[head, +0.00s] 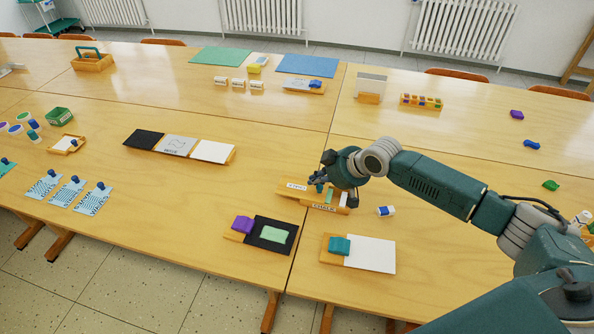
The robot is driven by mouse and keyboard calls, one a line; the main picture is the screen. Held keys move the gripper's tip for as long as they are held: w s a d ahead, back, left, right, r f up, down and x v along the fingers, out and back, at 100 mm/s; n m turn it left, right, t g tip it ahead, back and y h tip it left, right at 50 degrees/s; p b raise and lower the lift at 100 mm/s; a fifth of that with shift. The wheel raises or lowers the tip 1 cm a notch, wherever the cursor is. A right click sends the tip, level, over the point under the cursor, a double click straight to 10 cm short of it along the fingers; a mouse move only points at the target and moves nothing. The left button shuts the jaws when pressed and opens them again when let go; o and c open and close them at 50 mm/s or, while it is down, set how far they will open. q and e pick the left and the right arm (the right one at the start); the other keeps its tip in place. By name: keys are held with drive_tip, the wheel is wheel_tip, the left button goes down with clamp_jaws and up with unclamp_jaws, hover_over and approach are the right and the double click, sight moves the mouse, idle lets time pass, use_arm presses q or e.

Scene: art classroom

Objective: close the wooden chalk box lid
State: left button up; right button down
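The wooden chalk box (343,208) sits near the middle of the table, close to the table seam. It is a small tan box with a white label on its front. A flat wooden piece with another white label (296,186) lies at its left side and looks like the lid, drawn or laid off the box. Green and teal items show inside the box. My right gripper (318,181) is right over the box, its fingers pointing down and left near the labelled piece. Whether it touches, and how far its fingers are apart, I cannot tell. My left gripper is out of view.
A blue-and-white item (386,211) lies just right of the box. In front are a black board with a purple block (243,224) and a white board with a teal block (340,246). Three panels (178,146) lie to the left. Bare table surrounds the box at the back.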

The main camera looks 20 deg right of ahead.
drive_tip(key=s+d, duration=0.1)
drive_tip(key=d, duration=0.1)
drive_tip(key=s+d, duration=0.3)
drive_tip(key=d, duration=0.1)
drive_tip(key=shift+s+d+p, duration=0.3)
drive_tip(key=shift+s+p, duration=0.1)
drive_tip(key=shift+r, duration=0.1)
